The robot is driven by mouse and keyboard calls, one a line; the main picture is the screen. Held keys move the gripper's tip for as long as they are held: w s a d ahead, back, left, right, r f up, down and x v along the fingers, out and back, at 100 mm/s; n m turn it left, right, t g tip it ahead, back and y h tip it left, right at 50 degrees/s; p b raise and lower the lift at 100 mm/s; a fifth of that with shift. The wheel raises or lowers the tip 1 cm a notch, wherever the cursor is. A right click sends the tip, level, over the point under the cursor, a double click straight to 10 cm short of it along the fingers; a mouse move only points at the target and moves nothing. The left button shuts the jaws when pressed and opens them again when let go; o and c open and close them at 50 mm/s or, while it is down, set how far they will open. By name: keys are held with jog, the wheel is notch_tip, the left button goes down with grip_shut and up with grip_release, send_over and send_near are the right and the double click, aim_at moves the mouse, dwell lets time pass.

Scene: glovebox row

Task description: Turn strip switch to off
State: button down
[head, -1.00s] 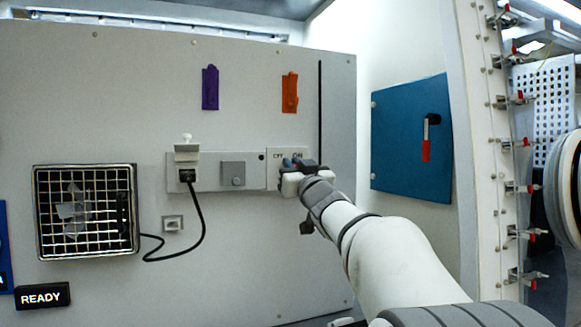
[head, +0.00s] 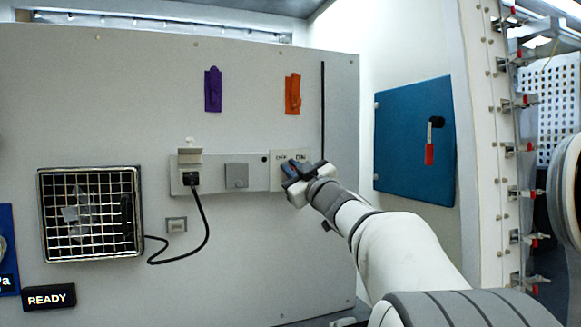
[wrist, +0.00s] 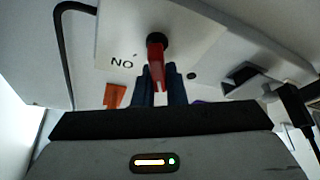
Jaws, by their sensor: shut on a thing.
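The strip switch plate (head: 276,184) is at the right end of the power strip on the grey wall panel, with OFF and ON lettering along its top. My gripper (head: 292,168) is at the plate and hides the switch lever in the head view. In the wrist view, the red lever (wrist: 155,56) hangs from a dark round pivot on the plate, beside the upside-down ON label. The two blue fingers of my gripper (wrist: 159,80) are shut on the lever, one on each side. The lever's exact angle is hard to tell.
A black cord runs from the plug (head: 190,179) in the strip to a caged fan (head: 90,215). Purple (head: 213,90) and orange (head: 293,94) tags hang above. A blue door (head: 412,140) with a red-ended handle is to the right.

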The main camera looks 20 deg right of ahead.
jog(key=shift+f+n, duration=0.1)
jog(key=shift+n, duration=0.3)
jog(key=c, duration=1.5)
grip_release()
jog(key=v, duration=0.7)
jog(key=shift+s, duration=0.35)
